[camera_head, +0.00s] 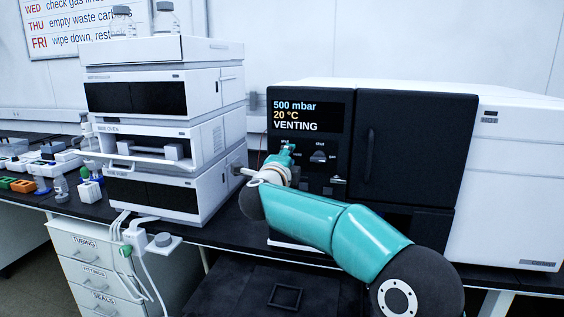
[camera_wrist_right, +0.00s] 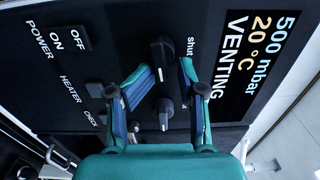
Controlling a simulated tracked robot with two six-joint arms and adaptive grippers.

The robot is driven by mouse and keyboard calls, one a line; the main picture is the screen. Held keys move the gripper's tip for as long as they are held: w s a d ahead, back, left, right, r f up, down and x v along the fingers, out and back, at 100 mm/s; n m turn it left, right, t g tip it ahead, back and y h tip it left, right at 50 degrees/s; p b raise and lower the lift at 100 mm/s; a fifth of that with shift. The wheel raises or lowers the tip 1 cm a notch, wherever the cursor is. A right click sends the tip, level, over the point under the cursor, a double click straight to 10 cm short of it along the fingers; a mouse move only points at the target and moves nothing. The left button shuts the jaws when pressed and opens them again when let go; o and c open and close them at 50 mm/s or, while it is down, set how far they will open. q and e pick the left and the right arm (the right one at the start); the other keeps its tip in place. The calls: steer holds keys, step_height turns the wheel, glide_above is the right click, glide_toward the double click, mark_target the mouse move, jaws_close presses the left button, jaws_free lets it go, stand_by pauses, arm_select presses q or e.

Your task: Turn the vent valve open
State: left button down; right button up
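The instrument's dark panel shows two black knobs in the right wrist view. The upper knob (camera_wrist_right: 162,52) has a "shut" label beside it and a pale pointer mark towards the picture's bottom; I take it as the vent valve. My right gripper (camera_wrist_right: 166,68) has its fingers parted on either side of this knob, with a small gap visible; contact is unclear. In the head view my right gripper (camera_head: 287,155) is at the panel and covers this knob. The display (camera_head: 307,116) reads 500 mbar, 20 °C, VENTING. My left gripper is not in view.
The other knob (camera_wrist_right: 165,112) is close beside the fingers. Power buttons (camera_wrist_right: 72,38) and heater buttons are on the same panel. A white instrument stack (camera_head: 215,135) stands left of my right arm. The black door (camera_head: 415,150) is right of the panel.

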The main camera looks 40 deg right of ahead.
steer(key=shift+a, duration=0.15)
steer(key=v, duration=1.1)
steer(key=shift+s+a, duration=0.25)
steer(key=shift+s, duration=0.05)
steer(key=shift+f, duration=0.15)
